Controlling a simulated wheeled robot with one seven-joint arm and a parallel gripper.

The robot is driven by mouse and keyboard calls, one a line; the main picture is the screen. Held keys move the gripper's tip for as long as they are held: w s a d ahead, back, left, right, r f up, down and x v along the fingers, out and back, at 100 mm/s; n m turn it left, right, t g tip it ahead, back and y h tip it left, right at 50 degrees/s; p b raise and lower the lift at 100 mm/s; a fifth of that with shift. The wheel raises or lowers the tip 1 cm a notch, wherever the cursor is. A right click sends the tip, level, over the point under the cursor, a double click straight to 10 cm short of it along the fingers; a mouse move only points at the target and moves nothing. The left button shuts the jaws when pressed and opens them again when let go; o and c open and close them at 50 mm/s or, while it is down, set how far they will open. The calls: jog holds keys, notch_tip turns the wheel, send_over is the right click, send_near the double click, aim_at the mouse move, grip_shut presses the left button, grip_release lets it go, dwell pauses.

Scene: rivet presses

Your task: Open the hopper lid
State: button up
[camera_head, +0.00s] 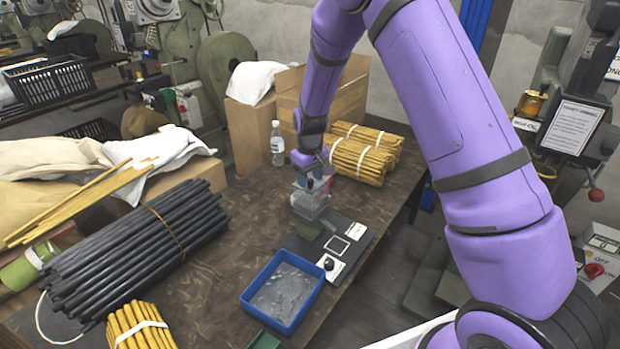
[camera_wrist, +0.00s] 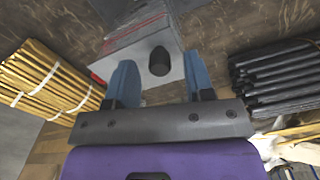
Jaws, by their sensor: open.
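The hopper (camera_head: 309,204) is a small grey, clear-looking box at the middle of the bench, on a green base (camera_head: 306,228). In the wrist view its light grey lid (camera_wrist: 132,50) shows with a black knob (camera_wrist: 158,61) on it. My gripper (camera_head: 314,180) is right at the top of the hopper. In the wrist view my gripper (camera_wrist: 160,70) is open, with one blue finger on each side of the knob and a gap to both. The lid looks down on the hopper, but its far edge is hard to make out.
A blue tray (camera_head: 246,297) stands in front of the hopper, beside a dark panel (camera_head: 352,246). Yellow rod bundles (camera_head: 358,160), a bottle (camera_head: 277,145) and a cardboard box (camera_head: 338,105) stand behind. Black rods (camera_head: 140,250) lie left. Some bare bench lies left of the hopper.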

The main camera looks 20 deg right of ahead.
jog(key=shift+f, duration=0.25)
grip_shut()
jog(key=shift+d, duration=0.1)
